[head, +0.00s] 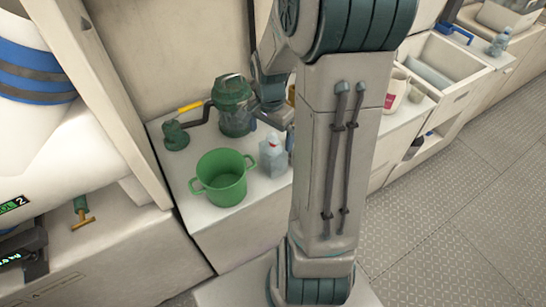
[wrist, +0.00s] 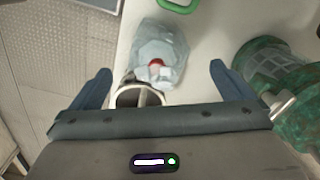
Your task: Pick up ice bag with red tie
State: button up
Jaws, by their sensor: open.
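The ice bag (head: 272,158) is a pale blue, see-through bag with a red tie at its top. It stands on the white counter, right of the green pot and partly beside my arm in the head view. In the wrist view the ice bag (wrist: 162,45) lies ahead of my fingers, its red tie near the centre. My gripper (wrist: 160,72) is open, with a blue finger on either side and nothing held. In the head view my arm hides part of the area around the gripper.
A grey metal cup-like holder (wrist: 138,96) sits close to the bag, between my fingers in the wrist view.

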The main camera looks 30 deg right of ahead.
aim_at(272, 147)
jog(key=shift+d+f, duration=0.15)
jog(key=shift+f, duration=2.55)
jog(key=c, duration=1.5)
